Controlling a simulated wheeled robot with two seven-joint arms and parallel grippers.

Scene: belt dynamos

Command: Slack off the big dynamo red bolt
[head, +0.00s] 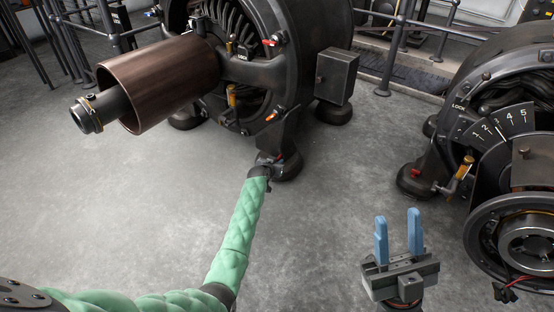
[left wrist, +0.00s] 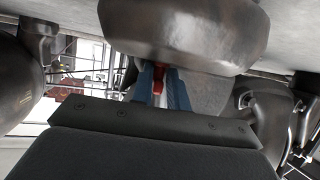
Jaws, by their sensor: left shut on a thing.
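The big dynamo (head: 300,40) stands at the top middle of the head view on dark round feet. My left gripper (head: 271,160) reaches down to its front foot (head: 288,170). In the left wrist view its blue fingers (left wrist: 163,85) are shut on the red bolt (left wrist: 158,83), with one finger on each side, below the dark metal foot (left wrist: 185,30). In the head view my own wrist mostly hides the bolt. My right gripper (head: 397,222) is open and empty at the lower right, above the bare floor, with its blue fingers apart and pointing up in the picture.
A smaller dynamo (head: 500,80) with a numbered dial (head: 497,128) stands at the right, with its own red bolt (head: 415,173) at a foot. The big dynamo's brown pulley (head: 165,80) sticks out left. Railings (head: 392,50) run behind. The grey floor between is clear.

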